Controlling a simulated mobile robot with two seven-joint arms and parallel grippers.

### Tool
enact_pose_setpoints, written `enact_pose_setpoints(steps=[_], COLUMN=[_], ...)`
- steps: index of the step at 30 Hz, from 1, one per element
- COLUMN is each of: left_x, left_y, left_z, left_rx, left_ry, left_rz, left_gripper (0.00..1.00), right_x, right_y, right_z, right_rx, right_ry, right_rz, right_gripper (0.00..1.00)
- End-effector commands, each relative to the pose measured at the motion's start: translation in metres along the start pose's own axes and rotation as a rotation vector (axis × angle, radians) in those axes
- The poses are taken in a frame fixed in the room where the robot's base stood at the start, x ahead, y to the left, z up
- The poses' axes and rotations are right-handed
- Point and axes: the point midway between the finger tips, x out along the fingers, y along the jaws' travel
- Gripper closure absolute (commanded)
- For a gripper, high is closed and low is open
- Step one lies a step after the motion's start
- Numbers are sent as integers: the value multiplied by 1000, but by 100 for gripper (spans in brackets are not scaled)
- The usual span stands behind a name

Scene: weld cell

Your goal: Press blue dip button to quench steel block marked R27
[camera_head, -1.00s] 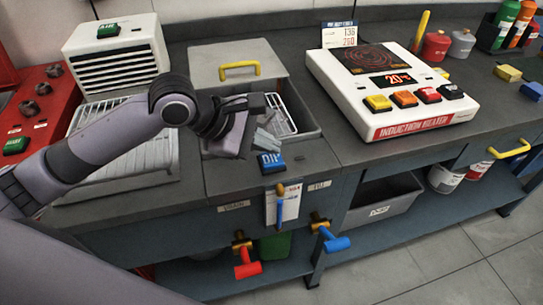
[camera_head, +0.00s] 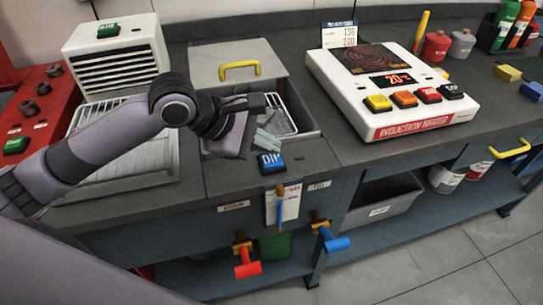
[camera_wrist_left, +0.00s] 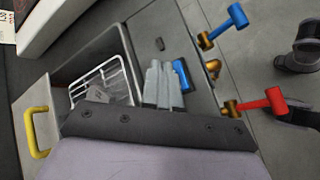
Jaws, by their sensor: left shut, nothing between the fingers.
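The blue DIP button (camera_head: 270,162) sits on the bench top at the front of the quench tank (camera_head: 312,132). My left gripper (camera_head: 268,141) is shut and empty, just behind and above the button. In the left wrist view its pale fingers (camera_wrist_left: 164,84) lie close beside the blue button (camera_wrist_left: 181,75), partly covering it; I cannot tell whether they touch. A grey block (camera_wrist_left: 98,93) lies in the white wire basket (camera_wrist_left: 128,65) in the tank; its marking is too small to read. My right gripper is not in view.
The tank lid with a yellow handle (camera_head: 240,69) lies behind the tank. The induction heater (camera_head: 390,85) stands to the right, showing 20°. Red (camera_head: 247,264) and blue (camera_head: 335,241) valve handles stick out below the front edge. Bench top between button and heater is clear.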

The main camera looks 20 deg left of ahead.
Motion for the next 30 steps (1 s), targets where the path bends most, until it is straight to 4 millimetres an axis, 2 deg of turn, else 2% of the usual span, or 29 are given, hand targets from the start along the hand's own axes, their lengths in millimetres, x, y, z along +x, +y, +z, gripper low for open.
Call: enact_pose_setpoints(steps=[9,30], left_x=[5,8], left_y=[-4,-6], left_z=[-3,-6], left_rx=[-1,-1], left_ry=[0,0], left_rz=[-2,0], left_gripper=[100,100], right_x=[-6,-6], right_y=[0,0], right_z=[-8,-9], right_rx=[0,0], right_ry=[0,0], right_rz=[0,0], right_gripper=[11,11])
